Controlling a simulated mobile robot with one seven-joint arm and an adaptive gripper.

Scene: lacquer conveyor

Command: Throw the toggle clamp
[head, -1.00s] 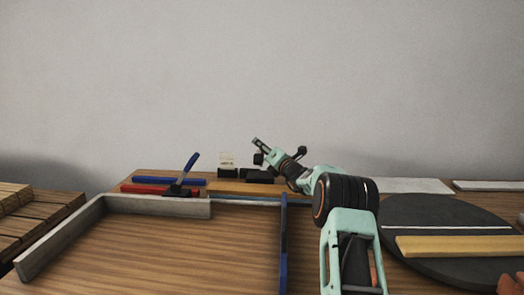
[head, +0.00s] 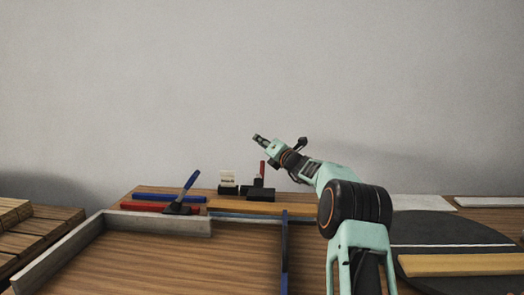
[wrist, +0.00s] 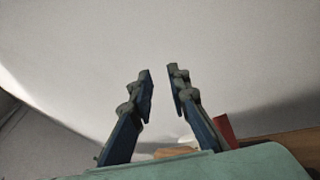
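A clamp with a raised, tilted blue handle (head: 189,181) stands on a dark base (head: 180,208) at the back left of the bench. A second clamp-like piece has an upright red handle (head: 262,167) on a black base (head: 260,193), nearer the middle. I cannot tell which is the task's toggle clamp. My gripper (head: 258,138) is in the air above and just left of the red handle, pointing up and left. In the wrist view my gripper (wrist: 160,80) is open, with nothing between its fingers. A red piece (wrist: 225,130), perhaps the red handle, shows beside the right finger.
A blue bar (head: 168,197) and a red bar (head: 140,207) lie near the blue-handled clamp. A small white card (head: 227,177) stands left of the red handle. A grey rail (head: 60,248) edges the bench. A dark disc (head: 440,227) with a wooden strip (head: 460,265) is at right.

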